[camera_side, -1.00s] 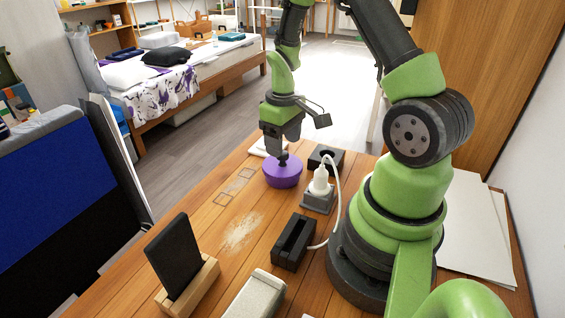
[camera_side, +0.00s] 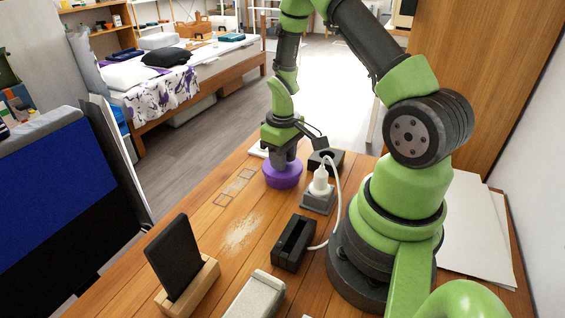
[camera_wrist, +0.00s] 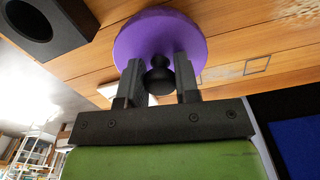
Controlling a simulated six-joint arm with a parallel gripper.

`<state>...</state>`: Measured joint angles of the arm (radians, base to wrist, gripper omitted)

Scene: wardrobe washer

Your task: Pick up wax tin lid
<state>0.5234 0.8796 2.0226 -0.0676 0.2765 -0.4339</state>
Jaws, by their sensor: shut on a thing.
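The wax tin is a round purple tin (camera_side: 283,176) standing on the wooden table in the side view. Its purple lid (camera_wrist: 160,35) has a black knob (camera_wrist: 158,76) in the middle, seen in the wrist view. My gripper (camera_side: 284,158) is straight above the tin, pointing down. In the wrist view my gripper (camera_wrist: 159,75) has one finger on each side of the knob and is shut on it. The lid appears to sit on the tin. The fingers hide the knob in the side view.
A white plug-like bottle with a cable stands on a grey block (camera_side: 318,202) just right of the tin. A black box with a round hole (camera_side: 326,158) is behind it. A black slotted holder (camera_side: 294,242) and a phone on a wooden stand (camera_side: 188,287) are nearer.

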